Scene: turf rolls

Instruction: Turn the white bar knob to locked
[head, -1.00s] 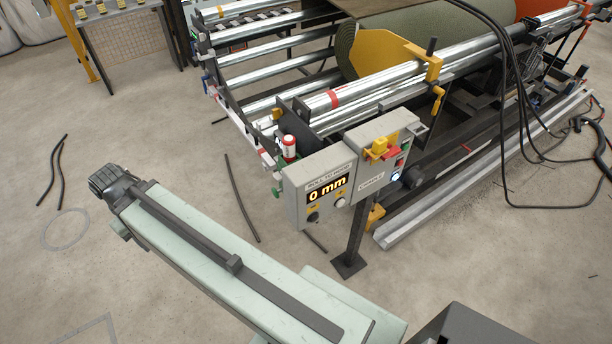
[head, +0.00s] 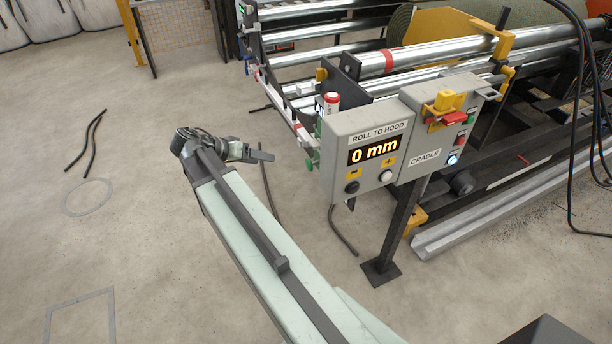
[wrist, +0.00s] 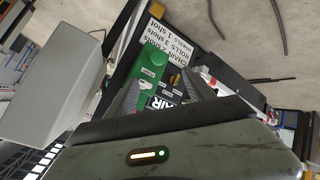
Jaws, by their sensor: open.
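I cannot clearly make out the white bar knob in either view. In the wrist view a green plate (wrist: 152,62) with small labels sits beside a black panel (wrist: 170,88) lettered "AIR", which is partly hidden by my gripper. My gripper (wrist: 165,93) is open, with its ribbed dark fingers either side of that panel and nothing seen between them. In the head view my gripper (head: 262,155) is at the arm's end, left of the grey control box (head: 360,125), pointing right towards the machine's end frame.
The grey control box also fills the left of the wrist view (wrist: 50,80). A red and white cylinder (head: 331,103) stands behind it. Its dark post (head: 405,225) meets the floor. Black cables (head: 575,150) hang at right. The floor at left is mostly clear.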

